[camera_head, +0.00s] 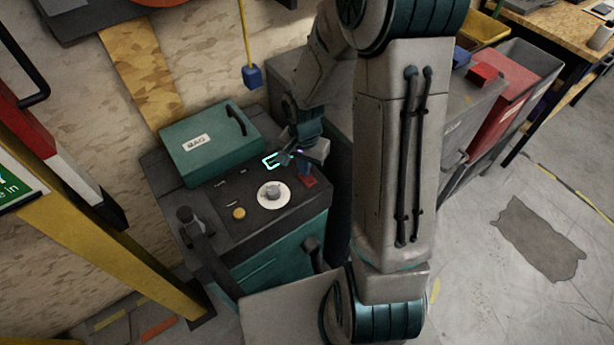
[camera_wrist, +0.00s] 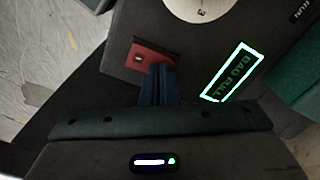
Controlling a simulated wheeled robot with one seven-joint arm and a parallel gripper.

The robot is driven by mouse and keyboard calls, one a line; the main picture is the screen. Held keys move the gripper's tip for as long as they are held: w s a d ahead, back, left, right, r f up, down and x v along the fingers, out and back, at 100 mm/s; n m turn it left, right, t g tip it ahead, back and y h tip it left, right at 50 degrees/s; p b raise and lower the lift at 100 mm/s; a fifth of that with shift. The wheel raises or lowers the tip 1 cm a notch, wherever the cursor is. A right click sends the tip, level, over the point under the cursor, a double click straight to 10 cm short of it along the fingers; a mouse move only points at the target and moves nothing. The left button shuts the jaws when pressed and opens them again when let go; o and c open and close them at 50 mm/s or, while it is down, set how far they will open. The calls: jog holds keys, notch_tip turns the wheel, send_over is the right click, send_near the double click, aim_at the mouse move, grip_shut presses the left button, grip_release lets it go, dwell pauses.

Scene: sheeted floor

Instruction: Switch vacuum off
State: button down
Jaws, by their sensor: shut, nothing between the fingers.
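The vacuum (camera_head: 283,245) is a dark and teal machine with a control panel on top. A red switch (camera_head: 308,181) sits at the panel's right edge. In the wrist view, the red switch (camera_wrist: 150,54) lies just past my fingertips, which cover part of its lower edge. My gripper (camera_head: 299,158) is shut and empty, low over the panel; its closed fingers show in the wrist view (camera_wrist: 159,72). I cannot tell whether they touch the switch. A lit "BAG FULL" frame (camera_wrist: 232,72) glows beside them. A white dial (camera_head: 272,194) and a yellow button (camera_head: 239,213) are also on the panel.
A teal box (camera_head: 211,142) marked "BAG" stands on the vacuum's back. A blue block (camera_head: 252,76) hangs on a yellow cord above. A yellow post (camera_head: 110,255) stands at left. Grey and red bins (camera_head: 515,85) and a workbench are at right, with open floor before them.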

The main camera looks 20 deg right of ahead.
jog(key=shift+r+p, duration=2.5)
jog(key=shift+r, duration=0.9)
jog(key=s+r+n+t, duration=0.3)
jog(key=s+r+n, duration=0.5)
jog(key=s+r, duration=0.6)
notch_tip(320, 180, up, 4)
jog(key=shift+f, duration=0.15)
jog(key=shift+s, duration=0.1)
